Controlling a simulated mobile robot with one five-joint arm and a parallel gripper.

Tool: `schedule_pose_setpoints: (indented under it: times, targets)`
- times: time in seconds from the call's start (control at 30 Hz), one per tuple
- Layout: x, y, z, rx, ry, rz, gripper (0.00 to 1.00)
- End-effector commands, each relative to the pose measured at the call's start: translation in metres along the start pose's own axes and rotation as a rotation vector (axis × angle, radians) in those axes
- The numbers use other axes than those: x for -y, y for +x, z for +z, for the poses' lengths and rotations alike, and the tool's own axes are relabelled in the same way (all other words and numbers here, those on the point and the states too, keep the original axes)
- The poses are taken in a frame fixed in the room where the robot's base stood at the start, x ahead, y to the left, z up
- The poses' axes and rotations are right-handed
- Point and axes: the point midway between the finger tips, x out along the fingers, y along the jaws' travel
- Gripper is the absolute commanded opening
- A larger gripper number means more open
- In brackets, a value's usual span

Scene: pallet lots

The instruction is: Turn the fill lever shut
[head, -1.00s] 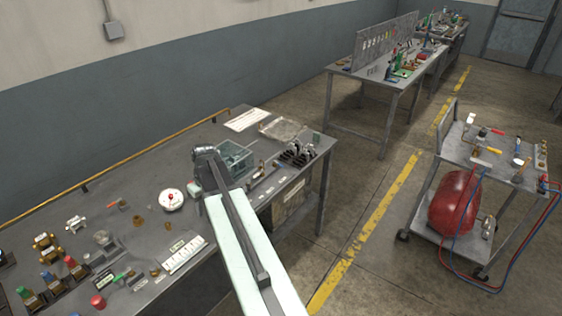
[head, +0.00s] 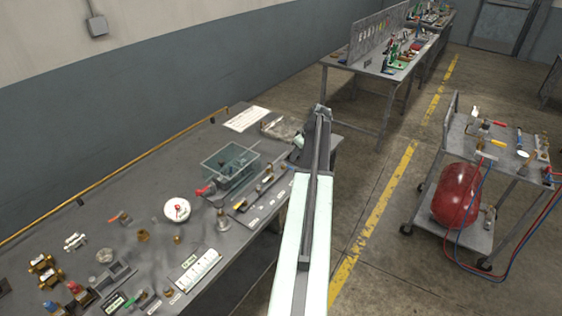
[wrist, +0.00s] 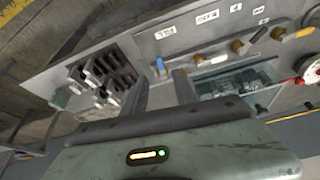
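The wheeled cart (head: 472,165) at the right of the head view carries a red tank (head: 457,192) below.
Red and blue hoses (head: 522,222) hang from the cart. Another bench (head: 378,68) stands behind. Open floor with a yellow line (head: 385,195) lies between.

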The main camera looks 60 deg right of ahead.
Motion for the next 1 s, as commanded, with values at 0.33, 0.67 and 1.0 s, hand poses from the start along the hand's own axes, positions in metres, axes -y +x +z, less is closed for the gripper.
schedule_pose_setpoints:
  times: [0.33, 0.67, 1.0]
  targets:
    - [0.003, 0.025, -0.002, -0.001, -0.008, -0.002, 0.34]
    - [0.005, 0.081, -0.004, -0.001, -0.011, -0.003, 0.34]
    - [0.007, 0.081, -0.007, 0.0, -0.012, -0.004, 0.23]
